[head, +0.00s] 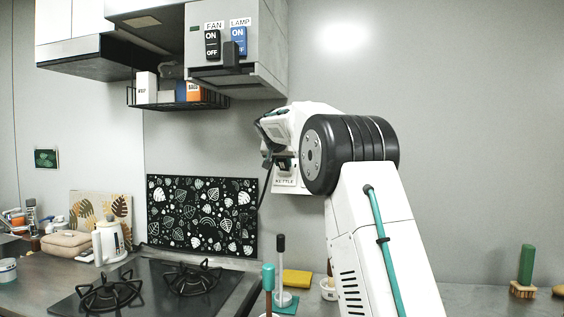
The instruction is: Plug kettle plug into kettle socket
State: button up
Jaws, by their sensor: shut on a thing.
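My gripper (276,150) is at the wall just right of the black leaf-patterned panel, partly hidden by my own wrist. It is shut on the kettle plug, which is mostly hidden by the jaws; a dark cord (265,188) hangs down from there. The kettle socket plate (285,182), labelled KETTLE, shows just below the gripper on the grey wall. Its opening is covered, so I cannot tell whether the plug touches it or is in it. A white kettle (108,241) stands on the counter at the left.
A hood with FAN and LAMP switches (225,42) and a wire rack (178,98) hang up left of the gripper. A black hob (150,287) lies below. A dark-handled upright holder (281,272), yellow sponge (298,278) and green-handled brush (525,270) stand along the counter. The right wall is clear.

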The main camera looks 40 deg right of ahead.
jog(key=shift+w+d+f, duration=0.1)
jog(key=shift+d, duration=0.05)
jog(key=o, duration=1.2)
jog(key=shift+c, duration=0.2)
jog(key=v, duration=0.7)
jog(key=shift+a+r, duration=0.2)
